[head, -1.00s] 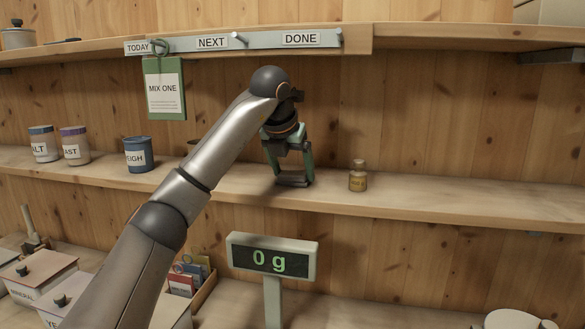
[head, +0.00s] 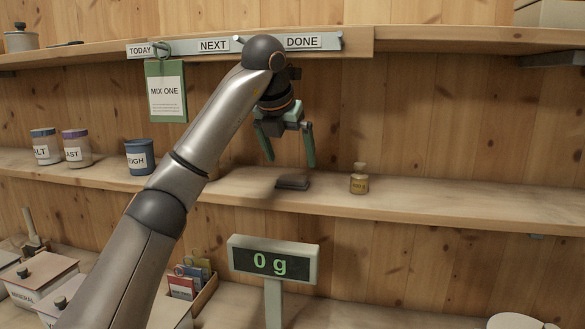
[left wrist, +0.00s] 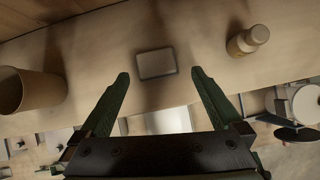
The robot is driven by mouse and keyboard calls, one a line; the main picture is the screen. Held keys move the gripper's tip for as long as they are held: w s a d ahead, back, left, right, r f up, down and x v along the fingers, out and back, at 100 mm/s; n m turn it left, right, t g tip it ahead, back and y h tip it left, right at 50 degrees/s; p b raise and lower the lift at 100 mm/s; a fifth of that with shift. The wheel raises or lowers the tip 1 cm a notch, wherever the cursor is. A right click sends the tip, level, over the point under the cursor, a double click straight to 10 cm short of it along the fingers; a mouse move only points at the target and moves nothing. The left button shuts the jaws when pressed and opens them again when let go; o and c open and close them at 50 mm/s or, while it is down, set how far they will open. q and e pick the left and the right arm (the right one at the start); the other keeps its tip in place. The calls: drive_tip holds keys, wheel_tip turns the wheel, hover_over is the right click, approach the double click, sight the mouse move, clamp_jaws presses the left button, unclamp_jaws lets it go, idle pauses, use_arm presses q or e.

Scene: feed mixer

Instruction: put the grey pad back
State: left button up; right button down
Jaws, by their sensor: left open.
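The grey pad (head: 293,182) lies flat on the middle shelf, left of a small amber bottle. My left gripper (head: 289,162) is open and empty, above the pad and apart from it. In the left wrist view the pad (left wrist: 156,63) shows beyond and between the two spread fingertips (left wrist: 160,75). My right gripper is in neither view.
The amber bottle (head: 359,179) stands just right of the pad. A blue tub (head: 139,156) and two labelled jars stand further left on the shelf (head: 440,198). The shelf right of the bottle is clear. A scale display (head: 272,262) reading 0 g stands below.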

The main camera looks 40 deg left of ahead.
use_arm(q)
drive_tip(key=shift+v, duration=0.9)
